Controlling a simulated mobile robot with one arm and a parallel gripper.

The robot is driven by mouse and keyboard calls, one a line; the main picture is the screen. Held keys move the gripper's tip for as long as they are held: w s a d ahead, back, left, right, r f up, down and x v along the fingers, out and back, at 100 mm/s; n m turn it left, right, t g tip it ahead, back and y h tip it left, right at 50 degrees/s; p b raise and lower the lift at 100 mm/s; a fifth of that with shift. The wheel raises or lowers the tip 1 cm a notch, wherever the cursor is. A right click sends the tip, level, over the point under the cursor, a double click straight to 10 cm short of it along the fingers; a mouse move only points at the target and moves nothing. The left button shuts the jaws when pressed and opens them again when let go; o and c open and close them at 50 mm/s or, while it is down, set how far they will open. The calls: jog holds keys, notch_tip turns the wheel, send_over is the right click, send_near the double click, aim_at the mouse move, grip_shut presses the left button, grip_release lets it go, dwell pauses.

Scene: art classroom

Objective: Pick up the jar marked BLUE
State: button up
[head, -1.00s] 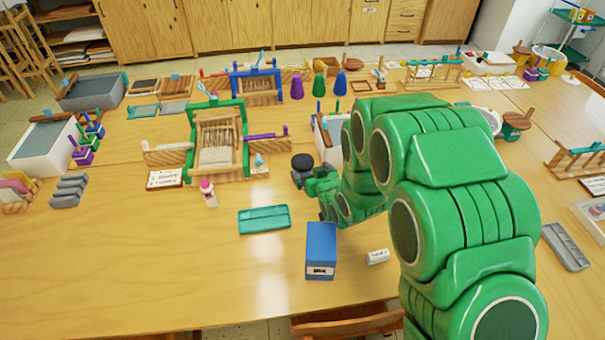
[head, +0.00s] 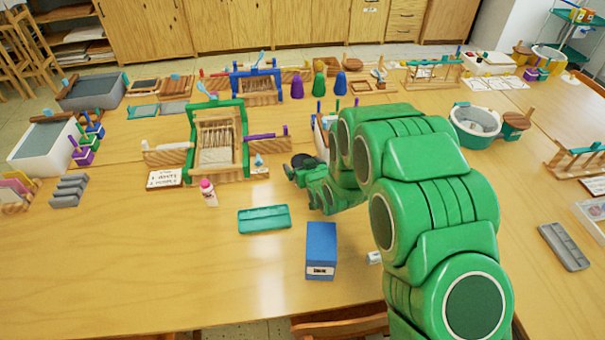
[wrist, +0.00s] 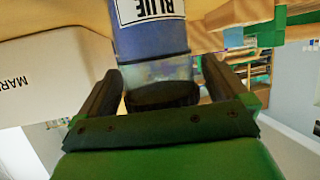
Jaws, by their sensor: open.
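In the wrist view, the jar marked BLUE (wrist: 150,42) stands between the two dark fingers of my gripper (wrist: 162,72). Its blue body carries a white label whose letters appear upside down. A clearer band and a dark end of the jar lie toward the palm. The fingers are open, with a visible gap on the right side; contact on the left is hard to tell. My arm hides most there.
A white box (wrist: 40,75) with partly readable lettering is close on the left in the wrist view. The front left table is clear.

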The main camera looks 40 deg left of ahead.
jog(key=c, duration=1.1)
jog(key=shift+r, duration=0.15)
